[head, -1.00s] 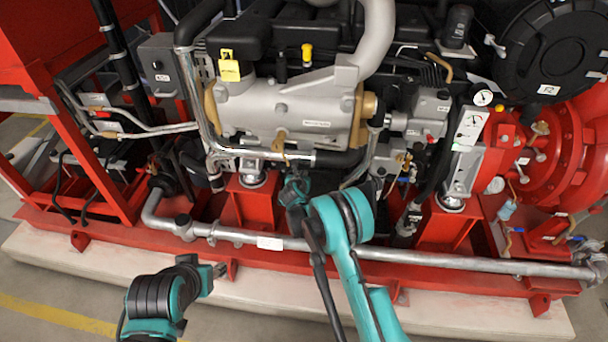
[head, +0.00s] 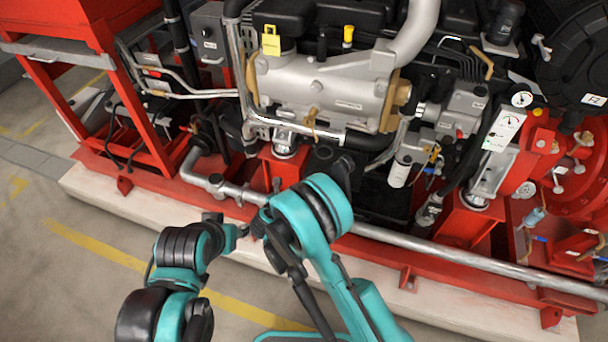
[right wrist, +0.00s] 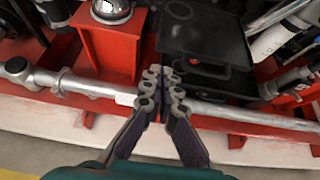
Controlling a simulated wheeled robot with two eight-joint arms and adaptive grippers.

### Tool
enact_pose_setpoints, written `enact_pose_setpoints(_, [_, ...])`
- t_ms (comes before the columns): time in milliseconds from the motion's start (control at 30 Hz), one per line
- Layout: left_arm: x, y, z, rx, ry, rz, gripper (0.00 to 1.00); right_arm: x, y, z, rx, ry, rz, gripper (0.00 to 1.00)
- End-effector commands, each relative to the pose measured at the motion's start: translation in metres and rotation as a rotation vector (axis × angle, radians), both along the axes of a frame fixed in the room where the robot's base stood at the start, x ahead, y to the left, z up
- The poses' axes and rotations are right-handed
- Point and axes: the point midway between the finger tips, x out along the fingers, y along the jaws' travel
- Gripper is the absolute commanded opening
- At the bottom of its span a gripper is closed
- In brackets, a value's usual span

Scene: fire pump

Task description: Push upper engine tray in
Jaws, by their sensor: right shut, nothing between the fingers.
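In the right wrist view, a flat black upper tray (right wrist: 203,32) sits under the engine, with a second dark tray (right wrist: 225,82) below it. My right gripper (right wrist: 162,82) is shut and empty, its fingertips in front of the trays, near their left side. I cannot tell whether the fingertips touch a tray. In the head view, my right arm mostly hides this gripper, and the trays are hard to make out in the dark gap under the engine. My left gripper (head: 240,232) is low in front of the skid, away from the trays; its jaws are too small to read.
A grey pipe (head: 450,257) runs along the front of the red skid, below the trays. Red engine mounts (head: 282,172) stand either side of the gap. A white filter (head: 399,173) hangs to its right. The floor (head: 70,285) at the front left is clear.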

Motion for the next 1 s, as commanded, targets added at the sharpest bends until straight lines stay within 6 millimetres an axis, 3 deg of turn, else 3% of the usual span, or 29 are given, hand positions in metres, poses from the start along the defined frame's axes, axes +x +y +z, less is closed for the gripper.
enact_pose_setpoints(33, [0.0,0.0,0.002,0.0,0.0,0.0,0.4,-0.014,0.01,0.002,-0.001,-0.006,-0.003,0.0])
enact_pose_setpoints(100, [0.0,0.0,0.002,0.0,0.0,0.0,0.4,-0.024,0.014,0.001,-0.001,-0.011,-0.013,0.0])
enact_pose_setpoints(233, [0.0,0.0,-0.002,0.0,0.0,0.0,0.4,-0.02,0.012,-0.005,0.0,-0.015,-0.022,0.0])
enact_pose_setpoints(700, [0.0,0.0,-0.035,0.0,0.0,0.0,0.4,0.058,-0.014,-0.054,0.0,-0.012,-0.022,0.0])
enact_pose_setpoints(1000, [0.0,0.0,-0.046,0.0,0.0,0.0,0.4,0.091,-0.024,-0.05,-0.001,-0.013,-0.02,0.0])
